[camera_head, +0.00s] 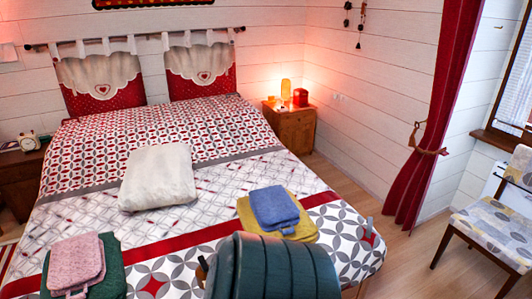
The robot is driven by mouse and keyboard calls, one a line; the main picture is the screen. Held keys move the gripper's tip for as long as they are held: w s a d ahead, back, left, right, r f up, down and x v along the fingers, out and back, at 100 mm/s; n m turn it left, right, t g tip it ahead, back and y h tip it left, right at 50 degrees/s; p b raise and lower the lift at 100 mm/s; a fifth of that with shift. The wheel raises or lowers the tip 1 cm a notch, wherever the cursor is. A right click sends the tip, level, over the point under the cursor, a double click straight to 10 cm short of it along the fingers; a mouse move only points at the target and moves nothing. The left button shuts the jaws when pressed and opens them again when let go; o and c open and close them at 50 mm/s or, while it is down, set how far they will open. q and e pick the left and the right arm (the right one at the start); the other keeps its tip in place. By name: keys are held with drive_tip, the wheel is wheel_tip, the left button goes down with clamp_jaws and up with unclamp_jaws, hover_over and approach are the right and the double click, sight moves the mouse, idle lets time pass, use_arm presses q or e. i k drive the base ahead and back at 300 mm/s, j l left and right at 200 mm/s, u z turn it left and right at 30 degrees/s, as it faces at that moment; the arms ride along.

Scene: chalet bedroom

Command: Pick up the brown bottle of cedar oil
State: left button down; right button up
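I cannot make out a brown bottle of cedar oil for certain. On the wooden nightstand (294,130) right of the bed, a small amber item (271,102) stands by a glowing lamp (285,88) and a red box (301,97). It is too small to tell what it is. Neither of my grippers can be made out in the head view.
The bed (95,190) fills the middle. It bears a white cushion (158,178), a blue folded cloth (274,207) on a yellow one (250,222), and a pink bundle (76,262). A dark green ribbed rounded object (272,268) blocks the front. Floor (420,262) is clear between bed and chair (490,222).

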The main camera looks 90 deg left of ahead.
sight(201, 277)
drive_tip(key=u, duration=3.3)
drive_tip(key=j+z, duration=0.15)
drive_tip(key=i+j+z, duration=0.1)
drive_tip(key=j, duration=0.2)
